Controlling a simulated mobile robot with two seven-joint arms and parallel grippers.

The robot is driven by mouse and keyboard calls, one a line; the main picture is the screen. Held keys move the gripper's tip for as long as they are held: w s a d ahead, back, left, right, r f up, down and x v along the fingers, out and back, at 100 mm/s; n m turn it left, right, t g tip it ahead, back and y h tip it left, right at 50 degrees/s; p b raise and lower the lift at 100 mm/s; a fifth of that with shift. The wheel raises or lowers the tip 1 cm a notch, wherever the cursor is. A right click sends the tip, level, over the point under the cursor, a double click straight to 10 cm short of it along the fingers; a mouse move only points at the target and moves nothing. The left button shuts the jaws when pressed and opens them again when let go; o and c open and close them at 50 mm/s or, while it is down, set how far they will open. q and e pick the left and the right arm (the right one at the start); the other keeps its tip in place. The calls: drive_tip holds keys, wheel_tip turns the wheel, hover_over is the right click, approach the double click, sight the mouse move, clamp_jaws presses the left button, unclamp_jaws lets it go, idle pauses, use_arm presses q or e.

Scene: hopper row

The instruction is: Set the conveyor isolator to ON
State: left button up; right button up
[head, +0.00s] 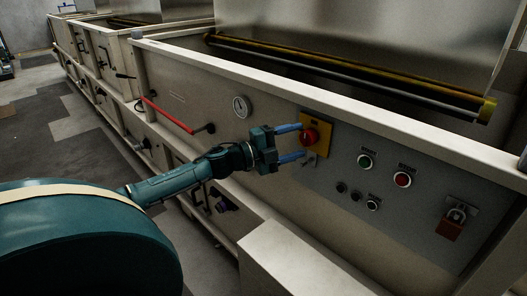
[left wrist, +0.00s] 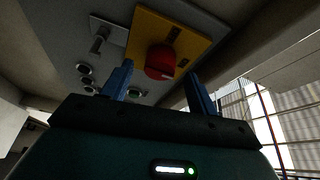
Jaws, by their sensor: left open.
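The conveyor isolator appears to be the red rotary knob (head: 309,137) on a yellow plate (head: 323,125), at the left end of the grey control panel. My left gripper (head: 300,141) is open in front of it, with one blue finger above and one below the knob in the head view. In the left wrist view the red knob (left wrist: 160,62) on its yellow plate (left wrist: 148,22) lies between and beyond the open fingertips (left wrist: 158,72). I see no clear contact. The knob's position marks are too small to read. My right gripper is in neither view.
The panel also holds a green button (head: 365,161), a red button (head: 403,179), small black knobs and a red padlock-like piece (head: 449,230). A red-handled lever (head: 168,115) and a gauge (head: 240,106) are to the left. A pale box (head: 300,262) stands below the panel.

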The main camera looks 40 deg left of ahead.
use_arm(q)
drive_tip(key=v, duration=1.1)
drive_tip(key=shift+b, duration=0.3)
drive_tip(key=shift+d, duration=0.1)
drive_tip(key=s+d+f+n+g+y+p, duration=0.1)
drive_tip(key=s+d+f+n+y, duration=0.2)
drive_tip(key=d+f+n, duration=0.45)
drive_tip(key=s+d+f+n+y+p, duration=0.1)
drive_tip(key=s+d+f+n+y, duration=0.2)
drive_tip(key=f, duration=0.7)
drive_tip(key=s+d+f+n+g, duration=0.2)
drive_tip(key=s+d+f+n, duration=0.1)
drive_tip(key=d, duration=0.5)
drive_tip(key=s+d+f+n+g, duration=0.3)
drive_tip(key=s+d+f+n, duration=0.1)
drive_tip(key=d, duration=0.5)
drive_tip(key=s+n, duration=0.1)
drive_tip(key=s, duration=0.1)
drive_tip(key=shift+s+d+h+p, duration=0.2)
drive_tip(key=shift+s+h+p, duration=0.15)
drive_tip(key=shift+s+h, duration=0.05)
